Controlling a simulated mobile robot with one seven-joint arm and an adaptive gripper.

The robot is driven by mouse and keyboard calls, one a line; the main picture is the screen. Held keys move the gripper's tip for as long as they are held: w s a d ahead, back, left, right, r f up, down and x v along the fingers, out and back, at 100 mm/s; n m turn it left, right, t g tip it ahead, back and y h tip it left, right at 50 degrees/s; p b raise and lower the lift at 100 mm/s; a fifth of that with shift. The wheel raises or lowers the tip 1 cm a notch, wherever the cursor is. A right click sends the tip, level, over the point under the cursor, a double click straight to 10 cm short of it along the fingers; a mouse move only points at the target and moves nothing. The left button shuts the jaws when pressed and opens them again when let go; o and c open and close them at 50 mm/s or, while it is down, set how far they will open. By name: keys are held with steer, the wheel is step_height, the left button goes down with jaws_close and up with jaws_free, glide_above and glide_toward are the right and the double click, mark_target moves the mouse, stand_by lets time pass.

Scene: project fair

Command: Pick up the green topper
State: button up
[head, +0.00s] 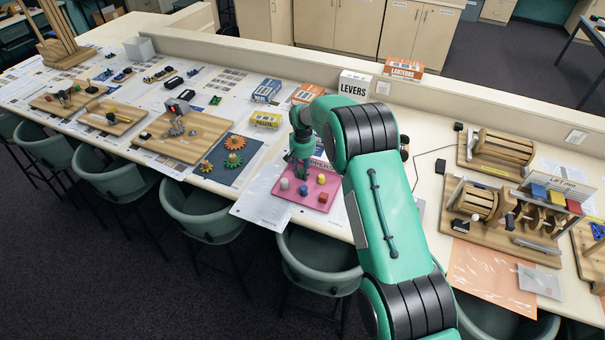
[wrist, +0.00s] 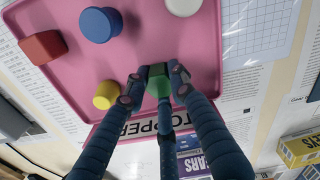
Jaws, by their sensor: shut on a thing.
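The green topper (wrist: 158,82) is between my fingertips in the wrist view, over the edge of the pink tray (wrist: 195,55) near the TOPPER label. My gripper (wrist: 154,80) is shut on it. I cannot tell whether the topper is lifted off the tray. In the head view, my gripper (head: 302,166) reaches down at the back left of the pink tray (head: 292,195); the green topper is not clear there.
Other toppers stand on the tray: blue (wrist: 100,24), yellow (wrist: 107,95), red (wrist: 43,47) and white (wrist: 183,5). Boxes (wrist: 300,147) lie beyond the tray. Wooden machines (head: 510,215) stand to the right, gears (head: 234,142) to the left, and chairs line the front edge.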

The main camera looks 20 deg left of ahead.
mark_target(302, 171)
steer(key=shift+r, duration=1.65)
steer(key=shift+s+d+r, duration=0.1)
steer(key=shift+s+r, duration=0.05)
steer(key=s+d, duration=0.3)
steer(key=s, duration=0.1)
steer(key=s+d+r, duration=0.1)
steer(key=s+d, duration=0.2)
steer(key=s, duration=0.1)
steer(key=s+d, duration=0.3)
steer(key=s, duration=0.1)
steer(key=shift+s+r+b, duration=0.2)
steer(key=shift+s+b, duration=0.15)
